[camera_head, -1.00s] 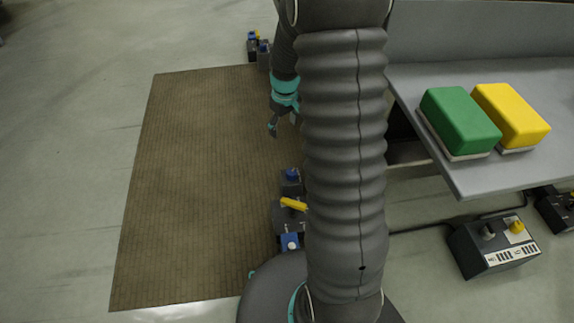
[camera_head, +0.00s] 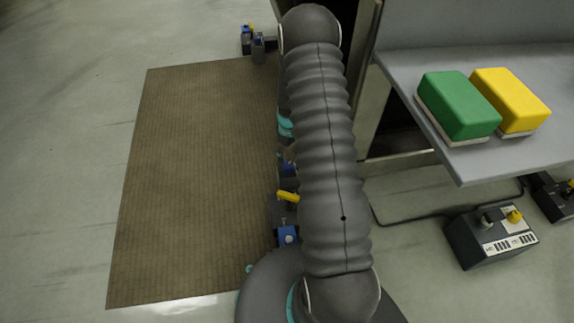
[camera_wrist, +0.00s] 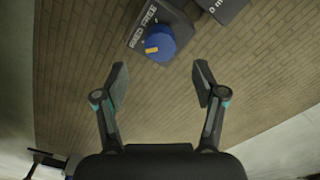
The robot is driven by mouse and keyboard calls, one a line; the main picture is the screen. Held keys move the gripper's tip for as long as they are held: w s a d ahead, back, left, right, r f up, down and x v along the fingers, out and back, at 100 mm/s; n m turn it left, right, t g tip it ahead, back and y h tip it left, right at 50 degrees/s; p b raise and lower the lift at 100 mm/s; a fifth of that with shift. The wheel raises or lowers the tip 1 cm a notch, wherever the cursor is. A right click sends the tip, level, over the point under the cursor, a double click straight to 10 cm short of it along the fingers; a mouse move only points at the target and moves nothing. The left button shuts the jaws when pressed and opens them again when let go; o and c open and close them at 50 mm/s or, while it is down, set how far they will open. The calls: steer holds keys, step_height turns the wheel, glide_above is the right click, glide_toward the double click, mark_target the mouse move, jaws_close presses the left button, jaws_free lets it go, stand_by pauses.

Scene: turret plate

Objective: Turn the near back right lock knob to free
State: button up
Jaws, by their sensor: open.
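In the wrist view a round blue lock knob (camera_wrist: 161,44) with a short yellow mark sits on a dark block (camera_wrist: 177,17) lettered FIXED and FREE. The mark lies at the knob's lower left, nearer the word FIXED. My gripper (camera_wrist: 161,80) is open and empty, its fingertips apart just below the knob in the picture and not around it. In the head view my arm hides the gripper. Beside the arm there, a blue knob (camera_head: 289,168), a yellow handle (camera_head: 288,196) and a nearer blue knob (camera_head: 288,235) show partly.
A brown ribbed mat (camera_head: 185,180) lies left, clear. Small dark units with blue knobs (camera_head: 258,40) stand at its far end. On the right, a grey bench (camera_head: 480,165) holds a green block (camera_head: 458,105) and a yellow block (camera_head: 510,100). A control box (camera_head: 490,238) with a cable stands below.

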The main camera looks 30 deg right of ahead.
mark_target(288, 164)
step_height(288, 164, down, 7)
steer(key=shift+f, duration=0.1)
stand_by(0.4)
steer(key=shift+a, duration=0.1)
steer(key=c, duration=1.1)
